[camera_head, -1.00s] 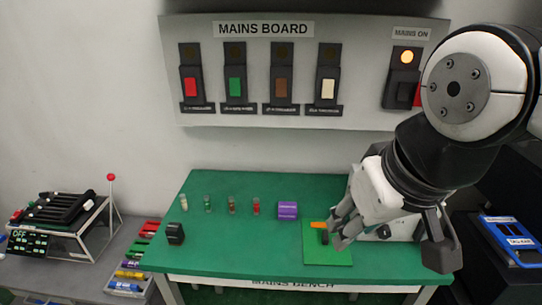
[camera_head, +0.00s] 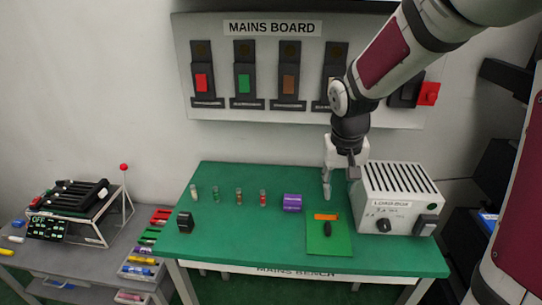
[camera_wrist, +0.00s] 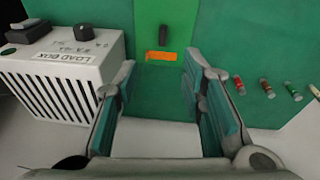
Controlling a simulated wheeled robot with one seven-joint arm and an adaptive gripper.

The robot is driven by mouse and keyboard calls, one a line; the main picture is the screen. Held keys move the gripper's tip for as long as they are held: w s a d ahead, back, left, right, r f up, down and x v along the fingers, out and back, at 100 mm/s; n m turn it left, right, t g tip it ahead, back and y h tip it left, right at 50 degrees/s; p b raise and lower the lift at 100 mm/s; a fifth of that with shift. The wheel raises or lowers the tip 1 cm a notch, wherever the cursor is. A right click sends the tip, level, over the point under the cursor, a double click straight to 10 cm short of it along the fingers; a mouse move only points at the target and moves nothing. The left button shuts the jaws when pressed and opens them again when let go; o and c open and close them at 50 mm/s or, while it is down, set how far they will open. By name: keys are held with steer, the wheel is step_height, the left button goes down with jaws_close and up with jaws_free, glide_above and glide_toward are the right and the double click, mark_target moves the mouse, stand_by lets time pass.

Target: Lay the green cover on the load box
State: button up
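The green cover (camera_head: 341,244) is a flat, lighter green sheet lying on the bench, with a black knob (camera_head: 327,229) and an orange label (camera_head: 326,217) on it. It also shows in the wrist view (camera_wrist: 149,35), beyond my fingertips. The load box (camera_head: 398,190) is a white box with a slotted top, standing on the bench to the right of the cover; it also shows in the wrist view (camera_wrist: 60,68). My gripper (camera_head: 340,182) points down over the bench's back part, left of the load box and behind the cover. Its fingers (camera_wrist: 165,75) are apart with nothing between them.
A purple block (camera_head: 292,202), several small glass tubes (camera_head: 239,198) and a black block (camera_head: 185,221) are on the green bench (camera_head: 260,250). The mains board (camera_head: 300,105) stands on the wall behind. A grey side table (camera_head: 60,260) with a rack is at left.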

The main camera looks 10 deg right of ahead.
glide_above(328, 226)
steer(key=s, duration=0.2)
step_height(328, 226, down, 5)
steer(key=shift+m+y, duration=0.4)
steer(key=shift+y, duration=0.1)
steer(key=f, duration=0.5)
steer(key=w+f, duration=0.1)
steer(key=f, duration=0.8)
steer(key=shift+w+f, duration=0.3)
steer(key=shift+w, duration=0.1)
steer(key=shift+c, duration=0.6)
jaws_close()
